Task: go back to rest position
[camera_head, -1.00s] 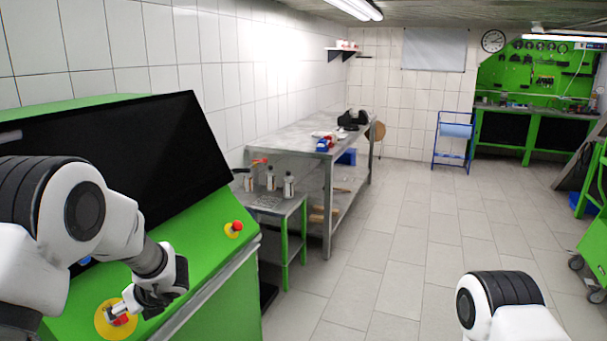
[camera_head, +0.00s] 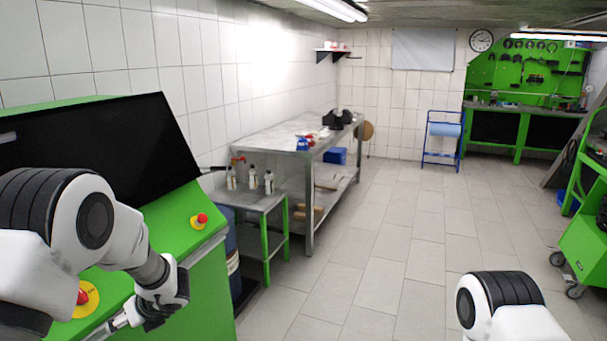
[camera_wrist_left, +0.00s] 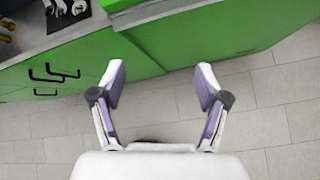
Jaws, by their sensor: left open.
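My left gripper (camera_head: 118,322) hangs over the front edge of the green console (camera_head: 165,235), at the lower left of the head view. In the left wrist view its two fingers (camera_wrist_left: 158,80) are spread wide with nothing between them. Below them are floor tiles and a green cabinet side (camera_wrist_left: 205,40). A red button on a yellow disc (camera_head: 86,299) is on the console, just left of the gripper and apart from it. My right arm (camera_head: 500,305) shows only as a white and black link at the lower right; its gripper is out of view.
Another red button (camera_head: 201,220) sits near the console's right edge, below the black screen (camera_head: 95,145). A small table with bottles (camera_head: 255,200) and a long workbench (camera_head: 285,140) stand beyond. A green cart (camera_head: 590,235) is at the right. The middle floor is clear.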

